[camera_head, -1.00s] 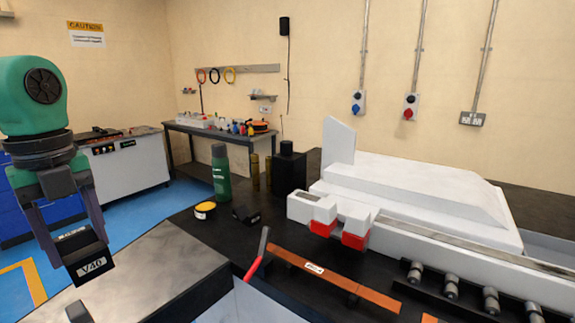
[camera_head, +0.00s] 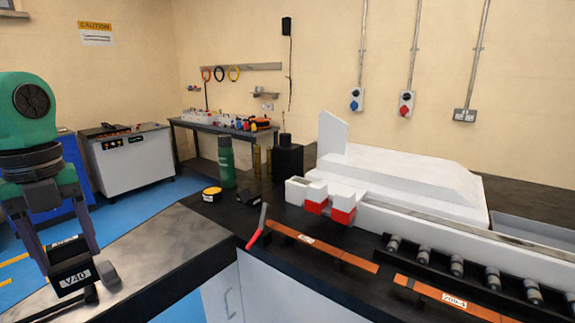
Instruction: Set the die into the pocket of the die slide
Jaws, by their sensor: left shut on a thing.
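The die is a small black block (camera_head: 75,281) labelled V40, at the lower left. My left gripper (camera_head: 72,262) is shut on it, one finger on each side, above the pale steel worktop. The white bender (camera_head: 400,185) stands on the black bench at right. At its near left end is a white open-topped box (camera_head: 297,190), beside two white blocks with red faces (camera_head: 342,215). This looks like the die slide area, but I cannot tell the pocket for certain. The held die is well to the left of it, apart. My right gripper is not in view.
A green bottle (camera_head: 226,162), a yellow-black tape roll (camera_head: 212,194) and a black block (camera_head: 246,194) stand left of the bender.

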